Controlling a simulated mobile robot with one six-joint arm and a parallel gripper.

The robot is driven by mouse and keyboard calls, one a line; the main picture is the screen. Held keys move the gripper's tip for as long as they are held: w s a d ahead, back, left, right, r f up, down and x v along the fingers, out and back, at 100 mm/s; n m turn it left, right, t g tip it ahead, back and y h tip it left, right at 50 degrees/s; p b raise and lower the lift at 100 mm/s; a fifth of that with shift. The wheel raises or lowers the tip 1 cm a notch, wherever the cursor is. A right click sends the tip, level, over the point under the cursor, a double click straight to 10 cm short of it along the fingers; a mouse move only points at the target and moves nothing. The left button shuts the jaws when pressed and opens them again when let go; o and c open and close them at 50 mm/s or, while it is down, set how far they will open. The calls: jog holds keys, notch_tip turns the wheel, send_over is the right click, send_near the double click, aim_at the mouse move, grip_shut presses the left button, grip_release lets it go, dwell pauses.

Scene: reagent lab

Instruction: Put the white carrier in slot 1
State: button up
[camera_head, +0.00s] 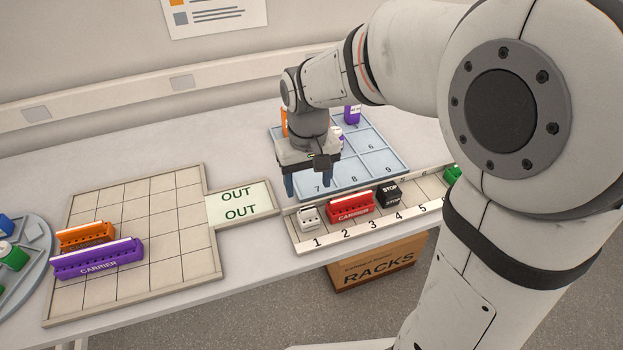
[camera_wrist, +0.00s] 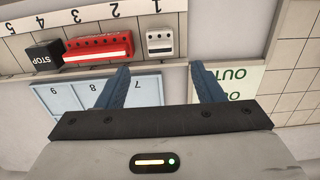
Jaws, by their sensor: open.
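A short white carrier (camera_head: 308,217) with dark marks sits upright in the numbered rail (camera_head: 330,240), behind the number 1. In the wrist view the white carrier (camera_wrist: 159,42) stands at the 1 mark, ahead of the fingertips and between their lines. My gripper (camera_head: 308,188) is open and empty, pointing down just behind the white carrier, near the front left corner of the blue tray. In the wrist view my gripper (camera_wrist: 158,70) shows both blue fingers spread apart, with nothing between them and clear of the carrier.
A red carrier (camera_head: 350,207) stands right of the white one, then a black STOP block (camera_head: 388,194). Behind lies a numbered blue tray (camera_head: 371,172). Left are the OUT plate (camera_head: 257,201) and a gridded board (camera_head: 178,274) with orange (camera_head: 85,234) and purple (camera_head: 97,259) carriers.

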jog(key=shift+d+r, duration=0.1)
jog(key=shift+r, duration=0.2)
jog(key=s+d+r+m+t, duration=0.3)
jog(key=s+d, duration=0.9)
jog(key=shift+s, duration=0.2)
jog(key=shift+d, duration=0.1)
